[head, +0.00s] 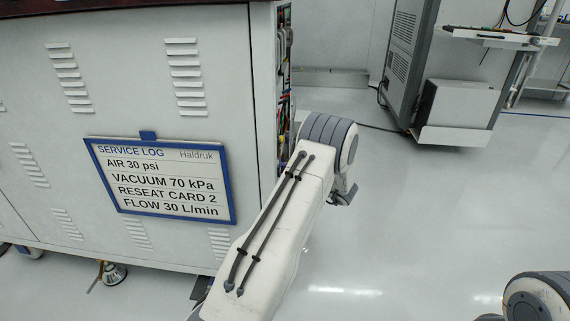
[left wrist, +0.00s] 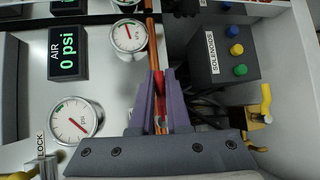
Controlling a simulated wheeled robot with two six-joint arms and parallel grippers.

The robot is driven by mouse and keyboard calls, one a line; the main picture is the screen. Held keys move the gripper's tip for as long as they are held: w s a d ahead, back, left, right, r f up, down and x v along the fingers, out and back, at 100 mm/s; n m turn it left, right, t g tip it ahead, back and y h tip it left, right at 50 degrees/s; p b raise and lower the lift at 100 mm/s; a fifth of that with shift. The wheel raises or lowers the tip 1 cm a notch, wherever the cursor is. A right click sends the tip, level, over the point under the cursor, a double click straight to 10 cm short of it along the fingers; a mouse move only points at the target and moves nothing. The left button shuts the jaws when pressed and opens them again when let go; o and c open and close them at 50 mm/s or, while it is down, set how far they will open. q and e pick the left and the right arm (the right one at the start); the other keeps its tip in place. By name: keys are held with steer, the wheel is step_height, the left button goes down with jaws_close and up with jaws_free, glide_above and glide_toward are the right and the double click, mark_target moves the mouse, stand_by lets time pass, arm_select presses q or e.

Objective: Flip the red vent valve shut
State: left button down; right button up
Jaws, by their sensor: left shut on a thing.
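The red vent valve's handle (left wrist: 158,84) shows in the left wrist view, in front of a copper pipe (left wrist: 151,45). It points up the picture, roughly along the pipe. My left gripper (left wrist: 161,78) has its two purple fingers shut on the red handle, one on each side. The fingers hide the lower part of the handle and the valve body. In the head view my left arm reaches along the cabinet's open side and its gripper is hidden. My right gripper is not in view.
Close by are an AIR display (left wrist: 68,52) reading 0 psi, a psi gauge (left wrist: 75,119), a kPa gauge (left wrist: 128,36), a SOLENOIDS box (left wrist: 222,55) with coloured buttons, and a yellow lever (left wrist: 266,101). A service log sign (head: 160,179) hangs on the cabinet.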

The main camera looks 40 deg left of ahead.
arm_select(q)
steer(key=c, duration=0.9)
jaws_free()
steer(key=p+v, duration=0.4)
steer(key=v, duration=0.6)
steer(key=shift+d, duration=0.25)
